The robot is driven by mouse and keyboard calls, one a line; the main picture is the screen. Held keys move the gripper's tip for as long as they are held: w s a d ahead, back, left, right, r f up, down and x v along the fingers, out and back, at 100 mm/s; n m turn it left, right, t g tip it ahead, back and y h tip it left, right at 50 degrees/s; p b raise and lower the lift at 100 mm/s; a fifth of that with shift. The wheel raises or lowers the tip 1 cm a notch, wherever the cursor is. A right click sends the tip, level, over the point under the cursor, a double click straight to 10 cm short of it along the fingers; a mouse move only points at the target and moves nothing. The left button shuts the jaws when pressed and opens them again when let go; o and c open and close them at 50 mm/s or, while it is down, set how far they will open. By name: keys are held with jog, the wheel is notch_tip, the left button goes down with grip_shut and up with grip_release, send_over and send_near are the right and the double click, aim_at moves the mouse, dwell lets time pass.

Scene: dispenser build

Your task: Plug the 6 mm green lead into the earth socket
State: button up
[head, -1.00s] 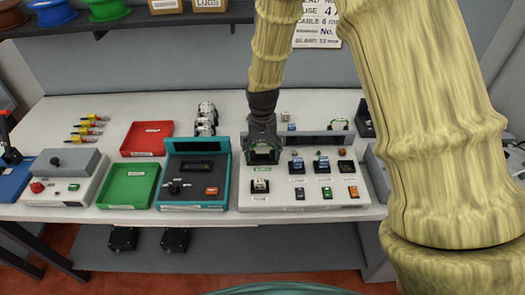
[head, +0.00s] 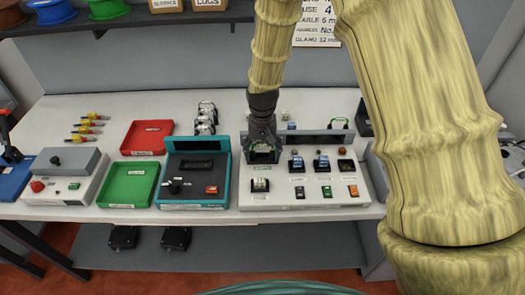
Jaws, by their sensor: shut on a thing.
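A white sloped panel (head: 330,197) stands on the bench in the middle right, with several dark sockets, small labels and coloured switches. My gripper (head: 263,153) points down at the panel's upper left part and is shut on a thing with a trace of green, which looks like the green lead. The fingers hide most of it. The earth socket cannot be made out; the place under my gripper is hidden, and I cannot tell whether the lead touches it.
Left of the panel are a teal-framed tester (head: 196,197), a green tray (head: 127,187), a red tray (head: 147,137) and a grey box (head: 68,177).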

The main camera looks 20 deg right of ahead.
aim_at(262, 143)
jog(key=o, duration=1.1)
jog(key=shift+o, duration=0.3)
jog(key=shift+r, duration=0.15)
jog(key=shift+r+p, duration=2.7)
jog(key=shift+r, duration=0.65)
